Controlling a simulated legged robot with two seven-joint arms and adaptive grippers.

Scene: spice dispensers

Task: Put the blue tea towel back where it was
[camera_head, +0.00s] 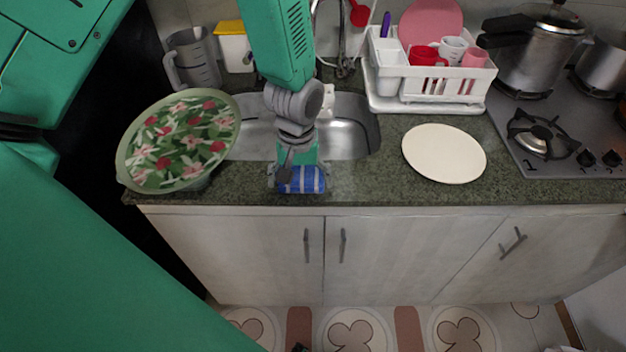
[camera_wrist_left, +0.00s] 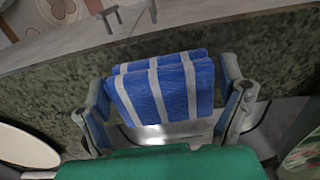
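The blue tea towel (camera_head: 308,181) with pale stripes is folded into a compact bundle at the front strip of the counter, just before the sink. My left gripper (camera_head: 299,176) points down over it. In the left wrist view the towel (camera_wrist_left: 160,88) sits between the two widely spread fingers of my left gripper (camera_wrist_left: 168,85). The left fingertip is very close to the towel's side; a narrow gap seems to show at the right finger. Firm contact on both sides is not visible. My right gripper is not in view.
The sink (camera_head: 350,130) lies behind the towel. A floral plate or bowl (camera_head: 180,140) is at left and a white plate (camera_head: 444,153) at right. A dish rack (camera_head: 430,88), a grey jug (camera_head: 195,60) and the stove (camera_head: 570,120) stand further back.

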